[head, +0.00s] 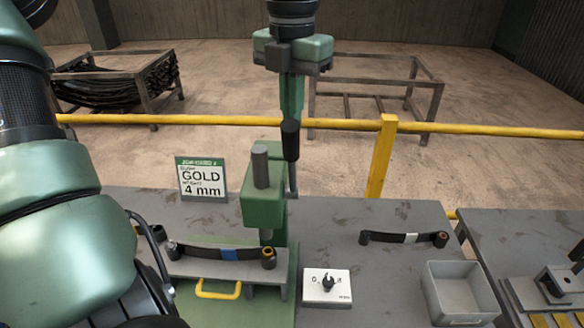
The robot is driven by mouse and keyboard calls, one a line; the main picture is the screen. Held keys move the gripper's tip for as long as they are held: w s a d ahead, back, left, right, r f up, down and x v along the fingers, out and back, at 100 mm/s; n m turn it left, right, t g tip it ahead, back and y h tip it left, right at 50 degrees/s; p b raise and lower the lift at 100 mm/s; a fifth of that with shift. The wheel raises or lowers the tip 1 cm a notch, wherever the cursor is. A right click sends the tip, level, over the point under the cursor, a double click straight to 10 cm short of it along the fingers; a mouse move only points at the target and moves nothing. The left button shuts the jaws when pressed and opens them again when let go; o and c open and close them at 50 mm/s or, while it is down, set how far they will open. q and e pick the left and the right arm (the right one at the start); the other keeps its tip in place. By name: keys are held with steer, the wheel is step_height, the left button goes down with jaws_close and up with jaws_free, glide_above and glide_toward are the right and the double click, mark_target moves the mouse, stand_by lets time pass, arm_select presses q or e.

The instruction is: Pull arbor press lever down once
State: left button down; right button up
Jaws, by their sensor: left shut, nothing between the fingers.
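The green arbor press (263,207) stands on the grey bench, with a grey ram (260,168) upright in its head. Its lever (290,140) has a black grip and a thin rod running down the right side of the head. My left gripper (291,112) points down from the top middle, its green fingers closed together and empty. The fingertips are right at the top of the black grip in this view; I cannot tell whether they touch it. A dark leaf spring (205,252) with a blue band lies on the fixture below the ram. My right gripper is out of view.
A yellow handle (219,294) sticks out from the fixture. A white dial box (327,287), another leaf spring (390,238) and a grey bin (460,290) are to the right. A "GOLD 4 mm" sign (202,180) stands left. A yellow rail (470,130) runs behind the bench.

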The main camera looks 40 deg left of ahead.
mark_target(290, 139)
arm_select(q)
steer(key=shift+s+d, duration=0.45)
steer(key=shift+s, duration=0.1)
steer(key=shift+s+d+f+b, duration=0.5)
steer(key=shift+s+f+b, duration=0.15)
steer(key=shift+b, duration=0.45)
steer(key=shift+s+d+f+b, duration=0.5)
steer(key=shift+s+d+b, duration=0.1)
steer(key=shift+b, duration=0.15)
steer(key=shift+s+d, duration=0.1)
steer(key=shift+s, duration=0.1)
steer(key=shift+f, duration=0.15)
steer(key=shift+s+d+f+b, duration=0.5)
steer(key=shift+f+b, duration=0.2)
steer(key=shift+b, duration=0.35)
steer(key=shift+s+d+f+b, duration=0.5)
steer(key=shift+s+f+b, duration=0.25)
steer(key=shift+b, duration=0.1)
